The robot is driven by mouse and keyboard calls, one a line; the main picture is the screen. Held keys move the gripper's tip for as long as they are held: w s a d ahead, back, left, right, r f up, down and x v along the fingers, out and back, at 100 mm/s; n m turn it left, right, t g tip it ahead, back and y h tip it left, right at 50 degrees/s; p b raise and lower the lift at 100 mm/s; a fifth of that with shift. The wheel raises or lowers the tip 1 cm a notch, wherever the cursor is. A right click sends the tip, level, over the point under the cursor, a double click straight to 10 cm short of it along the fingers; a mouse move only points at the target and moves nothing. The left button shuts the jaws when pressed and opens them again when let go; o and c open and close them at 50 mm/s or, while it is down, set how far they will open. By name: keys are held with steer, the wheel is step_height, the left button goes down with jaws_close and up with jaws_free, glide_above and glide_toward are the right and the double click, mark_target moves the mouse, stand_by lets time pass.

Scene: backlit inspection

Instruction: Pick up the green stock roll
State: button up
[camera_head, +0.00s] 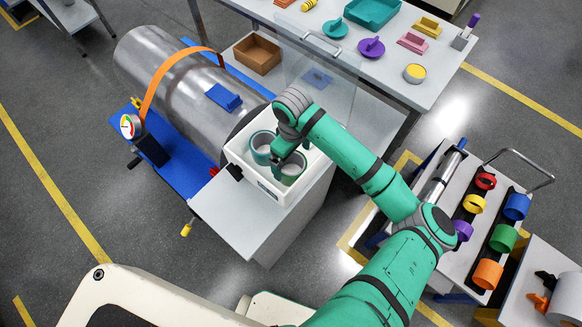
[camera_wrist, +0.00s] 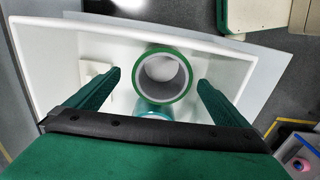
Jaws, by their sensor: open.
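A green roll (camera_wrist: 164,101) stands on end in a white bin (camera_wrist: 235,62), its open top facing the wrist camera. A teal-blue roll (camera_wrist: 152,112) sits beside it, partly hidden by the green roll and my gripper. In the head view, the green roll (camera_head: 298,174) is at the right of the bin and the teal-blue roll (camera_head: 259,150) at the left. My gripper (camera_wrist: 158,78) is open and empty, its fingers on either side of the green roll and apart from it in the picture. My gripper (camera_head: 281,163) partly covers the rolls in the head view.
The white bin stands on a grey cabinet (camera_head: 240,220), beside a large metal cylinder (camera_head: 170,80). A clear panel (camera_head: 330,90) rises behind the bin. At right, a cart carries coloured rolls, including another green one (camera_head: 503,238).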

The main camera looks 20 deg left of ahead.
steer(key=shift+s+f, duration=0.2)
steer(key=shift+f, duration=3.2)
steer(key=c, duration=1.4)
